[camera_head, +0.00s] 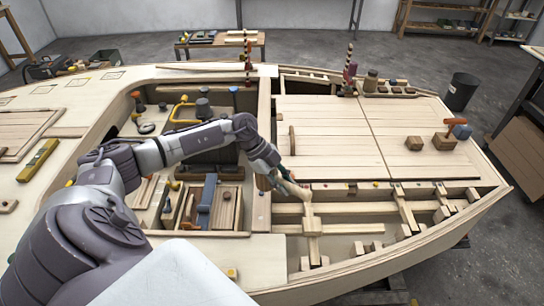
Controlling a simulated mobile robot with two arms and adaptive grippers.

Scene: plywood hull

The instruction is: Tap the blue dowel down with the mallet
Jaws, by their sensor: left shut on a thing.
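My left gripper (296,190) is shut over the open frame bay, just right of the narrow deck strip. A pale wooden thing (264,183) shows beside its fingers. It is mostly hidden, so I cannot tell for certain that it is the mallet. No blue dowel can be made out clearly. A small blue piece (234,89) lies at the far edge of the recess, and a long blue-grey tool (207,194) lies in the near recess. My right gripper is not in view.
Pale frame ribs and small blocks (443,214) fill the bay at the right. A yellow level (38,160) lies at the left. The middle deck panels (330,130) are mostly clear.

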